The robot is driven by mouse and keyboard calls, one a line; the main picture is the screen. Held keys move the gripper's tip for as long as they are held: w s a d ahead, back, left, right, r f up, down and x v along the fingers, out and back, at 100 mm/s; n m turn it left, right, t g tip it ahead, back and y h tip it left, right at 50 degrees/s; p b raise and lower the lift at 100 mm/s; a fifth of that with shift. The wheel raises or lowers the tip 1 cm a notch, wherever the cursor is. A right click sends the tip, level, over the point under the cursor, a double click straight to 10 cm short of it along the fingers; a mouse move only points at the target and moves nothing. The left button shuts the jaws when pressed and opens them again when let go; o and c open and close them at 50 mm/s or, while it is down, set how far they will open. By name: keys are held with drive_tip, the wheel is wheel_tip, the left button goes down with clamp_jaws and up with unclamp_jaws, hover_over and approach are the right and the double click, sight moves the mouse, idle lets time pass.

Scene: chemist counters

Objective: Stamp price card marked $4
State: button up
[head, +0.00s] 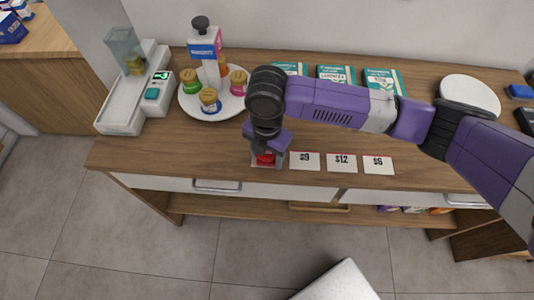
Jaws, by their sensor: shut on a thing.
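My gripper (266,152) points down near the counter's front edge and is shut on a small red object (265,159), which looks like a stamp. A white card (257,163) shows partly beneath it; its marking is hidden by the gripper and the red object. I cannot tell if the red object touches the card. To the right, in a row, lie cards marked $9 (305,161), $12 (341,163) and what looks like $6 (378,166).
A round white tray (190,108) with several colored-cap containers and a pump bottle (205,50) stands left of my arm. A white machine (140,95) is farther left. Boxes (384,80) lie behind my arm, and a white plate (470,92) sits at right.

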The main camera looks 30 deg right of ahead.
idle(0.4)
drive_tip(key=shift+r+p, duration=2.9)
drive_tip(key=shift+r, duration=0.6)
